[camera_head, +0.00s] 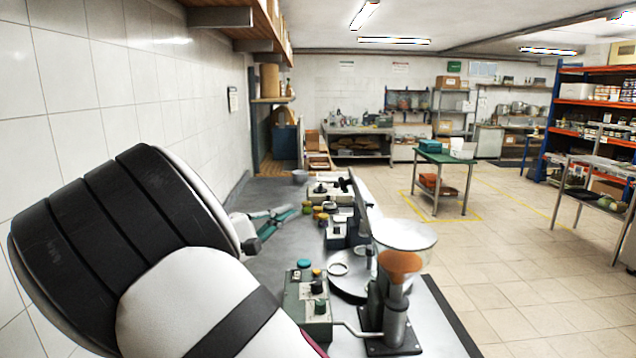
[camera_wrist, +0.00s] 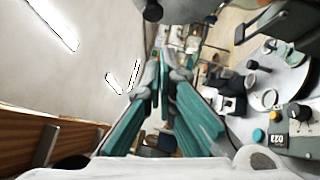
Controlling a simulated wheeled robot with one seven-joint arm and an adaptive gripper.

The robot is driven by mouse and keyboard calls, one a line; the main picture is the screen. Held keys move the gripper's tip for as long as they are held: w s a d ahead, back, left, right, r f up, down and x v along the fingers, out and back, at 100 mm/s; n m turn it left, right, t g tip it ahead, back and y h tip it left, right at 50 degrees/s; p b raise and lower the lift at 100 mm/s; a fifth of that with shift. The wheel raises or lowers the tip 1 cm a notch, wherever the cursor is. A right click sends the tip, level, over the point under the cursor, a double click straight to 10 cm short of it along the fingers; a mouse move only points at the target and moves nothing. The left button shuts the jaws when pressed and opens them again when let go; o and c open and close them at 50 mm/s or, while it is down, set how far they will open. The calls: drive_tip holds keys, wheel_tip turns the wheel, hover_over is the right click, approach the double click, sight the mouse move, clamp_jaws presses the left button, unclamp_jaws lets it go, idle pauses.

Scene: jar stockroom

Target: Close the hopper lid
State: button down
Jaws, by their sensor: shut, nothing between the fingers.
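The hopper (camera_head: 403,236) is a clear funnel with orange material low inside, on a grey metal stand at the bench's right edge in the head view. A pale, narrow panel (camera_head: 362,200) stands tilted just behind and left of it; I cannot tell whether this is the lid raised. No lid shows clearly over the funnel mouth. My gripper (camera_head: 290,214) has teal fingers and is shut and empty, above the bench to the left of the hopper and apart from it. In the wrist view the fingers of my gripper (camera_wrist: 164,68) point ahead. I cannot make out the hopper there.
A control box (camera_head: 308,305) with knobs and a round metal turntable (camera_head: 345,283) sit beside the hopper stand. Several small jars (camera_head: 322,212) and devices stand farther back on the bench. A tiled wall (camera_head: 110,70) bounds the left. Open floor (camera_head: 520,290) lies right.

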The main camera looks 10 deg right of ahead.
drive_tip(key=w+d+r+t+p, duration=0.1)
drive_tip(key=w+d+r+p, duration=0.2)
drive_tip(key=d, duration=0.6)
drive_tip(key=shift+w+d+r+n, duration=0.3)
drive_tip(key=shift+w+d, duration=0.1)
drive_tip(key=shift+w, duration=0.5)
